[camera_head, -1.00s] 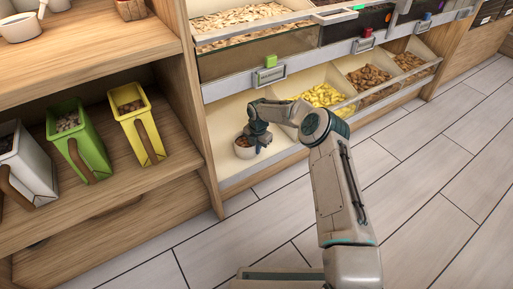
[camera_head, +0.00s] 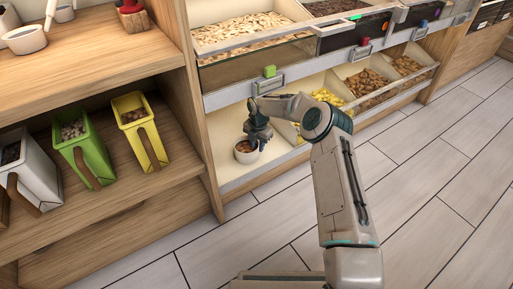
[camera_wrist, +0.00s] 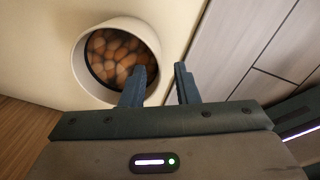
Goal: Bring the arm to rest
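A white bowl (camera_head: 239,157) filled with brown nuts stands in the lower, cream-coloured display bay in the head view. In the wrist view the bowl (camera_wrist: 82,82) is at the upper left, its round mouth facing the camera. My gripper (camera_head: 258,145) is at the bowl's right side in the head view. In the wrist view the two dark fingers of my gripper (camera_wrist: 161,72) are apart with nothing gripped between them. The left finger overlaps the bowl's rim in the picture; I cannot tell whether it touches. My arm reaches into the bay from the front right.
The lower bay (camera_head: 228,125) has compartments of yellow and brown goods to the right. A glass-fronted upper bin (camera_head: 255,62) overhangs my gripper. Wooden shelves (camera_head: 110,205) at left hold a green container (camera_head: 82,155) and a yellow one (camera_head: 142,136). The tiled floor (camera_head: 440,215) is clear.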

